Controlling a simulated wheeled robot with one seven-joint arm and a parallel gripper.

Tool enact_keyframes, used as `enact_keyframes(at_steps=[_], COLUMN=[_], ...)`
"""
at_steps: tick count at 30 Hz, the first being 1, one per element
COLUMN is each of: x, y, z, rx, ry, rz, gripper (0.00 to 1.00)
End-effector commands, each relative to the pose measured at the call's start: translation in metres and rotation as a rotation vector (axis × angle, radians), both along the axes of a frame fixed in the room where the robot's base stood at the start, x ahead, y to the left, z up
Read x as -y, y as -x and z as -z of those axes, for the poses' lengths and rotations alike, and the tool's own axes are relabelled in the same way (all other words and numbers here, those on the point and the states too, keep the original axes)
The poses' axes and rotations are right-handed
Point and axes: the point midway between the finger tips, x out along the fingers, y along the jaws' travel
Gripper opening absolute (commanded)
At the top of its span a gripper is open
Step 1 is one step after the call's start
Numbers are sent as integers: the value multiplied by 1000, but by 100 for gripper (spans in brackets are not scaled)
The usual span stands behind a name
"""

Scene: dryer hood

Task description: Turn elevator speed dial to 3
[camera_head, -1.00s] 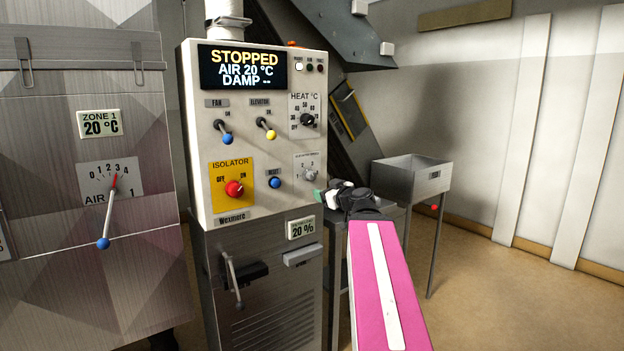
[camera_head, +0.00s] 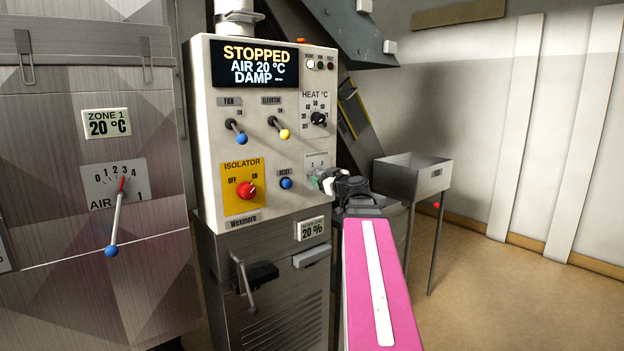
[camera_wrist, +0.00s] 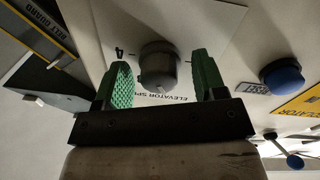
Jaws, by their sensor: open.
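The elevator speed dial is a round grey knob (camera_wrist: 158,66) on a pale plate lettered "ELEVATOR SP…", upside down in the wrist view. In the head view its plate (camera_head: 316,160) shows a few numbers at the top, and the knob is hidden behind my gripper (camera_head: 322,181). My gripper, also in the wrist view (camera_wrist: 162,80), is open, with one green finger on each side of the knob. Small gaps show between knob and fingers; how deep the fingers reach along it I cannot tell. The dial's setting is not readable.
The blue reset button (camera_head: 286,183) and the red isolator knob (camera_head: 246,190) are left of my gripper. The heat knob (camera_head: 319,118) is above it. The display (camera_head: 254,65) reads STOPPED. A metal bin (camera_head: 412,174) stands to the right.

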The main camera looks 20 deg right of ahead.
Motion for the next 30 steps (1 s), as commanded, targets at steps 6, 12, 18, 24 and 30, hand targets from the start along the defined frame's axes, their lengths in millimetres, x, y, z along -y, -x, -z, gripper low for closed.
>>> enact_keyframes(at_steps=[6,12,18,24,30], x=[4,4,4,4,4], y=[-6,-5,-5,-5,-5], z=[0,0,0,0,0], rx=[0,0,0,-7,-35], ry=[0,0,0,-19,-94], rz=[0,0,0,0,1], gripper=[64,45,15,15,15])
